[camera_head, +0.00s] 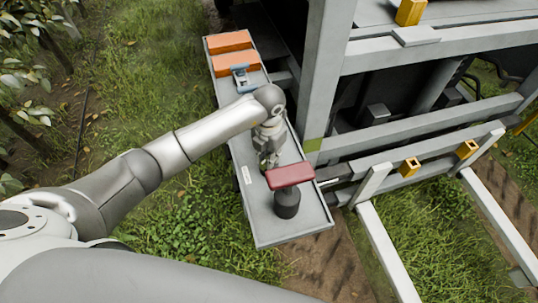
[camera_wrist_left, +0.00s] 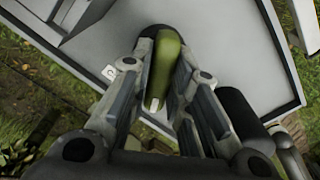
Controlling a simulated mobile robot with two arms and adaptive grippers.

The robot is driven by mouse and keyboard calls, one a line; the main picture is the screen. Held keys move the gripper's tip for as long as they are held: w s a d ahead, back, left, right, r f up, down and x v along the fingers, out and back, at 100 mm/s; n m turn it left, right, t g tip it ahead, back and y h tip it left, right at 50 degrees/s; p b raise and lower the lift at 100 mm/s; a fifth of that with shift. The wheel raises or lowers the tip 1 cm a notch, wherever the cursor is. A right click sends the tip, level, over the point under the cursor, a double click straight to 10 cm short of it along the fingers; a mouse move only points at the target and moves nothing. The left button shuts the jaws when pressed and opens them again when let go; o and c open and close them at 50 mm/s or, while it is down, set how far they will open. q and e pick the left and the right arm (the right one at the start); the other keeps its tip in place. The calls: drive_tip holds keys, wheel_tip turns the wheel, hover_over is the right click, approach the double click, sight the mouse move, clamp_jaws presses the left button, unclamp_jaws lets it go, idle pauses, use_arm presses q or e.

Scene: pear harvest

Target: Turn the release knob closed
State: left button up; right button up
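The release knob is a bar handle (camera_head: 290,175), dark red on top in the head view, on a black round base (camera_head: 286,203) near the shelf's front end. In the left wrist view the bar (camera_wrist_left: 161,68) looks olive green. My left gripper (camera_head: 268,160) points down just beyond the bar in the head view. In the left wrist view its two fingers (camera_wrist_left: 166,75) stand on either side of the bar. Whether they press on it is not clear. My right gripper is not in view.
The knob stands on a long grey shelf (camera_head: 262,222). Two orange blocks (camera_head: 229,42) and a small blue device (camera_head: 241,76) are at its far end. A grey frame (camera_head: 322,80) rises close on the right. Grass lies left of the shelf.

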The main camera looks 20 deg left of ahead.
use_arm(q)
clamp_jaws()
drive_tip(key=m+b, duration=0.3)
drive_tip(key=shift+w+f+b, duration=0.1)
drive_tip(key=shift+f+b, duration=0.1)
drive_tip(key=shift+b, duration=0.1)
drive_tip(key=shift+m+b, duration=1.1)
drive_tip(key=shift+r+m+b, duration=0.2)
drive_tip(key=shift+m+b, duration=0.7)
drive_tip(key=o, duration=0.7)
unclamp_jaws()
